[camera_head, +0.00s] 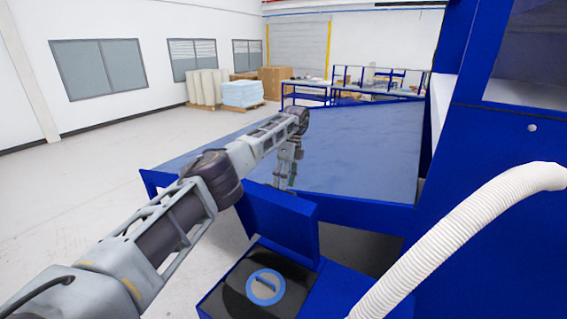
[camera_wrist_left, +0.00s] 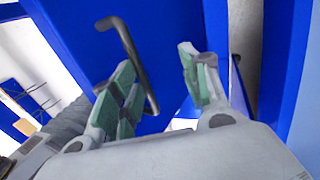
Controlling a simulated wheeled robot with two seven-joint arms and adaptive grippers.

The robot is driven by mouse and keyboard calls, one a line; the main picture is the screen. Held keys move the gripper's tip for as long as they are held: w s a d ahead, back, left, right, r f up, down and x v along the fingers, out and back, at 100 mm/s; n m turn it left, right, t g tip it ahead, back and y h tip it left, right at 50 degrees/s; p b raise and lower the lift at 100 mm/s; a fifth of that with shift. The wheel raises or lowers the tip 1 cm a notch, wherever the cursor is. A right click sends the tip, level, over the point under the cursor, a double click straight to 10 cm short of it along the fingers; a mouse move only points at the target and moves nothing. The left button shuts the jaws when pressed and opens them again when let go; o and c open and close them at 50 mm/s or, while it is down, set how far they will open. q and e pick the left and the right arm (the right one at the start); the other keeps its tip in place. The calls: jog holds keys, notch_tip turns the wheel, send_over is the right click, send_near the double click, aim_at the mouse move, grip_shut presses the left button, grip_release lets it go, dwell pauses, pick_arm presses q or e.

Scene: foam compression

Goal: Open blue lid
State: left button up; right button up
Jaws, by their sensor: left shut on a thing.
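The blue lid (camera_head: 280,217) stands raised, nearly upright, at the back of a blue box (camera_head: 328,292) low in the head view. The box's dark top lies uncovered, with a blue ring and grey grip (camera_head: 265,287) on it. My left gripper (camera_head: 287,180) points down at the lid's upper edge, partly behind it. The exact contact is hard to see. My right gripper is out of view.
A blue-framed table (camera_head: 360,160) with a grey-blue top lies just behind the lid. A white ribbed hose (camera_head: 460,240) curves down at the right, beside a tall blue cabinet (camera_head: 500,140). The floor (camera_head: 70,200) at the left is clear.

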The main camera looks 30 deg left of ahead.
pick_arm(q)
notch_tip(320, 180, up, 10)
dwell(1.8)
jog(key=shift+f, duration=0.1)
dwell(0.6)
